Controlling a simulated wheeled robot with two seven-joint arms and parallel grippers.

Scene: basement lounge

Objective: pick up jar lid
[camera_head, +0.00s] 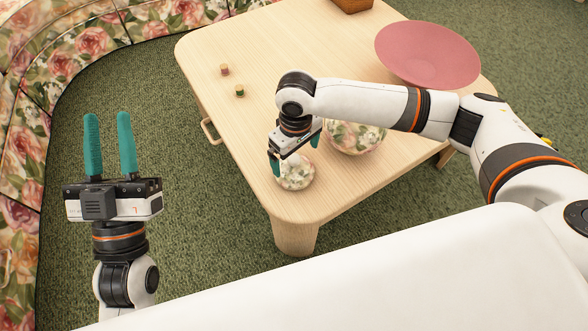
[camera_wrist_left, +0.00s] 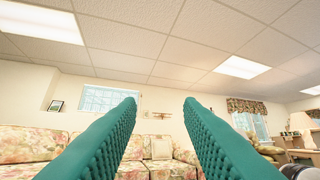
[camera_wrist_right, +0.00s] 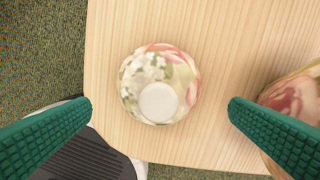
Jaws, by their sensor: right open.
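The jar lid (camera_wrist_right: 150,68), a round floral piece with a white knob (camera_wrist_right: 158,102), lies on the wooden table near its front corner. In the head view the lid (camera_head: 296,179) is partly covered by my right gripper (camera_head: 295,157). In the right wrist view the lid lies between and below the open, empty fingers (camera_wrist_right: 161,105), with bare table on both sides of it. The floral jar (camera_head: 352,139) stands beside the lid, partly hidden by my right arm. My left gripper (camera_head: 108,116) is open, empty, pointing up, off the table at the left.
A floral sofa (camera_head: 75,42) curves behind at the left. The table's middle is clear.

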